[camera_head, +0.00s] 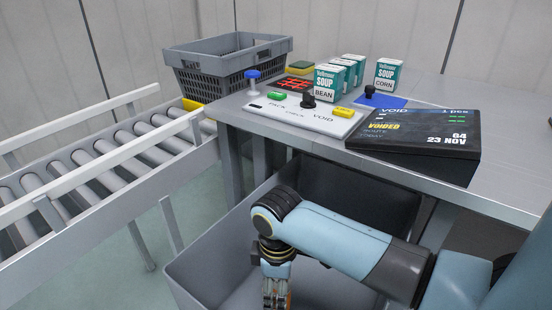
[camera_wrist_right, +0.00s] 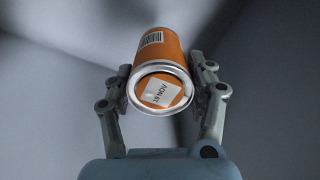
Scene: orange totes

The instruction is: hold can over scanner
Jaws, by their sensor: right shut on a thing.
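An orange can (camera_wrist_right: 158,52) with a silver rim shows in the right wrist view. A white label on its end reads 19 NOV, and a barcode is on its side. My right gripper (camera_wrist_right: 160,78) is shut on the can, one finger on each side. In the head view my right gripper (camera_head: 276,294) points down inside the large grey bin below the table, with only a sliver of orange showing. The scanner seems to be the dark plate with glowing red lines (camera_head: 293,83) on the table, far from the can. My left gripper is not in view.
A white panel (camera_head: 300,120) with coloured buttons and a black display box (camera_head: 420,140) stand on the table (camera_head: 500,195). Several soup boxes (camera_head: 328,82) and a grey basket (camera_head: 215,75) are behind. The grey bin's wall (camera_head: 215,265) surrounds my gripper. A roller conveyor (camera_head: 100,165) runs left.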

